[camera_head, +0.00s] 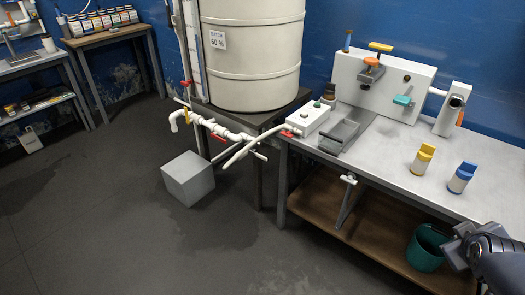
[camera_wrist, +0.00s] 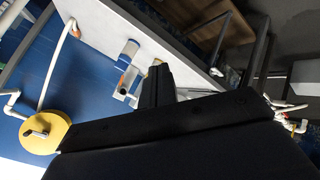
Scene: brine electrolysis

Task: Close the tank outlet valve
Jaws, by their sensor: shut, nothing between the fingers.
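The large cream tank (camera_head: 250,55) stands on a dark stand in the head view. White outlet piping (camera_head: 207,124) runs below it at the front. Red valve handles show on the pipework: one (camera_head: 219,138) under the horizontal pipe and another (camera_head: 287,133) at its right end by the bench. I cannot tell which one is the tank outlet valve, or how far either is turned. My gripper (camera_head: 462,240) is at the lower right, by the bench's front edge, far from the valves. In the wrist view my gripper (camera_wrist: 156,80) is shut and empty.
A grey block (camera_head: 188,178) sits on the floor below the pipes. The metal bench (camera_head: 390,150) carries a white panel (camera_head: 350,75) and yellow and blue bottles. A teal bucket (camera_head: 424,250) stands on its lower shelf. The floor at front left is clear.

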